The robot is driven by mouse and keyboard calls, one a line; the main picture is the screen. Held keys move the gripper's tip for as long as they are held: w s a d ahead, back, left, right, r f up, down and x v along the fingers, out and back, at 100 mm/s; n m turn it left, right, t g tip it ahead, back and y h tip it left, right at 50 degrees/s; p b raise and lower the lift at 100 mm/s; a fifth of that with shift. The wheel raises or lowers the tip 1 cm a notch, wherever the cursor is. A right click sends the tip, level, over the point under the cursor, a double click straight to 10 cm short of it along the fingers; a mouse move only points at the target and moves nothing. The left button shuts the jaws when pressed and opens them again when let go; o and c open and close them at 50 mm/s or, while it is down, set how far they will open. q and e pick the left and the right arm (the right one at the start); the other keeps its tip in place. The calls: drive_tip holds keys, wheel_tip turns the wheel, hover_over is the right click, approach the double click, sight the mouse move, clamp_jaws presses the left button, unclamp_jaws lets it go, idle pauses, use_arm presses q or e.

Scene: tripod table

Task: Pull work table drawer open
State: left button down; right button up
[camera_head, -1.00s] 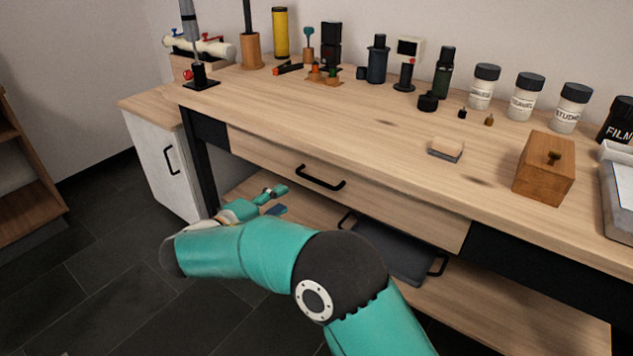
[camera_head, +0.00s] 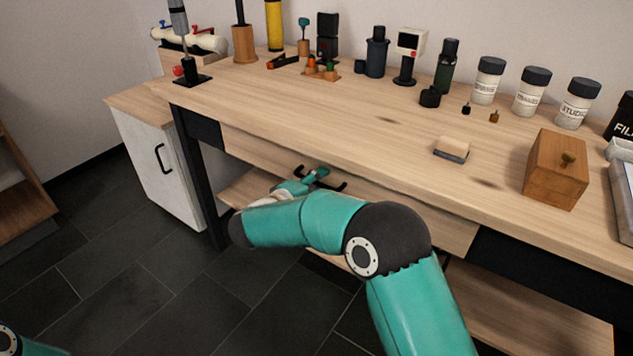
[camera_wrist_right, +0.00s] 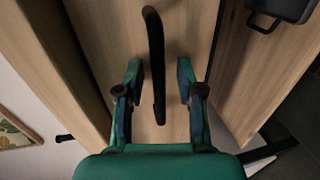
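The work table (camera_head: 350,128) has a wide wooden drawer (camera_head: 420,212) under its top, and the drawer front looks flush with the table. Its black bar handle (camera_head: 341,187) is partly hidden by my right gripper (camera_head: 318,176). In the right wrist view the handle (camera_wrist_right: 153,50) runs between the two fingers of my right gripper (camera_wrist_right: 160,88), which is open. Gaps show on both sides of the handle, and I see no finger touching it. A teal piece of my left arm shows at the bottom left corner of the head view; the left gripper is outside it.
A white cabinet (camera_head: 160,165) with a black handle stands at the left end of the table. A lower shelf (camera_head: 530,315) lies under the drawer. Bottles, a wooden box (camera_head: 556,170) and tools stand on the tabletop. The dark tiled floor at the left is clear.

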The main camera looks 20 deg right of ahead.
drive_tip(key=shift+a, duration=0.1)
clamp_jaws()
drive_tip(key=shift+a+f, duration=0.1)
drive_tip(key=shift+a, duration=0.1)
